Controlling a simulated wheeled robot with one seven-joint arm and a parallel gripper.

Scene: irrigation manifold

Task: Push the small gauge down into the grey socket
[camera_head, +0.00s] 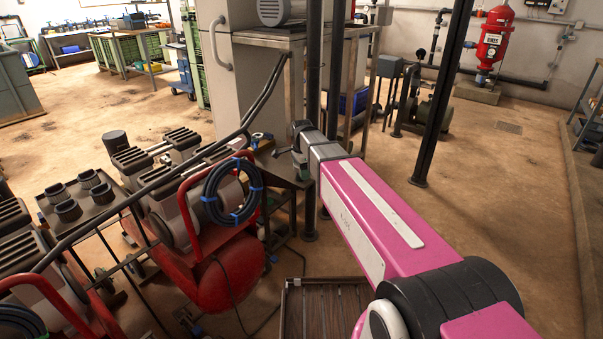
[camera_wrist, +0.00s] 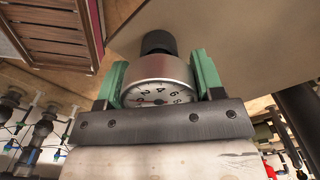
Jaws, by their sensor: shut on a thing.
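The small gauge (camera_wrist: 157,78) is in the wrist view, with a round white dial, a silver rim and a black end (camera_wrist: 158,42) pointing away from the camera. My gripper (camera_wrist: 163,72) is shut on it, with one green finger at each side of the silver body. In the head view the end of my arm is beside a dark bench past the pink link, and the gauge cannot be made out there. I cannot pick out the grey socket in either view. A plain grey-brown surface (camera_wrist: 235,40) lies beyond the gauge; I cannot tell the gap to it.
A red compressor (camera_head: 215,275) with a coiled hose stands left of my arm. A dark upright post (camera_head: 440,100) stands to its right. A slatted panel (camera_head: 325,305) lies below. Pipes with valves (camera_wrist: 40,130) show in the wrist view. Open floor lies at right.

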